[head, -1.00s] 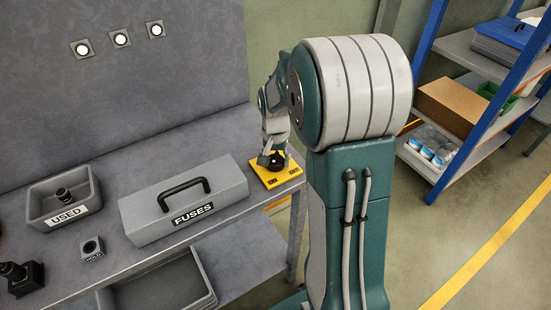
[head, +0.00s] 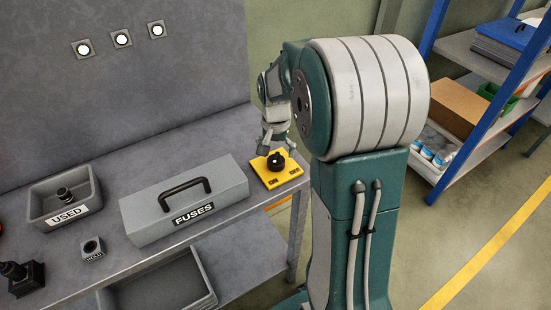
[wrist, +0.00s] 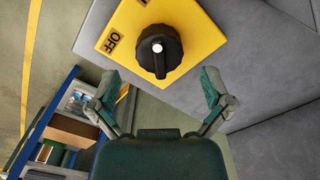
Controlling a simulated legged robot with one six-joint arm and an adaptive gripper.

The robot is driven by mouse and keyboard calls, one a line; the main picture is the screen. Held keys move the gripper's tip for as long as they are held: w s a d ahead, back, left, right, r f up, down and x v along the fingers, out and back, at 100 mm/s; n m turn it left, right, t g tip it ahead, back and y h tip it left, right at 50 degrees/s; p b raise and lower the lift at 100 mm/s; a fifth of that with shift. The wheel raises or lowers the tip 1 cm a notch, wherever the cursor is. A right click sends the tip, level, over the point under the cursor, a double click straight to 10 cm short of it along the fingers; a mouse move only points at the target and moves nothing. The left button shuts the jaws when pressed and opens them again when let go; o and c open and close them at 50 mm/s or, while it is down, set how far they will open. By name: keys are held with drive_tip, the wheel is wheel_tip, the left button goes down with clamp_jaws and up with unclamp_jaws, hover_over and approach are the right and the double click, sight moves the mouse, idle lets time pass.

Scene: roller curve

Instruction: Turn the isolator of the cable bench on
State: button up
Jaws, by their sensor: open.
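The isolator is a yellow plate (head: 260,172) with a black round knob (head: 277,162) at the right end of the bench. Two dark labels are on the plate's front edge. In the wrist view the yellow plate (wrist: 205,28) shows the label OFF, and a second label is cut by the top edge. The ribbed knob (wrist: 160,62) has a white mark on its top; I cannot tell which label it points to. My gripper (head: 277,146) is open and empty just above the knob. In the wrist view its fingers (wrist: 160,90) are spread, apart from the knob.
A grey FUSES box (head: 160,215) with a handle stands left of the isolator. Further left are the USED bin (head: 92,190) and a small HOLD block (head: 93,248). A grey panel rises behind the bench. A blue-framed shelf (head: 440,185) stands at the right.

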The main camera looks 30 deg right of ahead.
sight(275, 157)
wheel_tip(275, 157, up, 8)
drive_tip(key=shift+r, duration=0.15)
idle(0.4)
drive_tip(key=s+a+r+n+t, duration=0.2)
drive_tip(key=s+a+n, duration=0.2)
drive_tip(key=s, duration=0.5)
drive_tip(key=s+a+r+n+t, duration=0.3)
drive_tip(key=s+a+n, duration=0.1)
drive_tip(key=s+a, duration=0.4)
drive_tip(key=shift+s+a+n+t, duration=0.3)
drive_tip(key=shift+s+a+n, duration=0.1)
drive_tip(key=shift+s, duration=0.65)
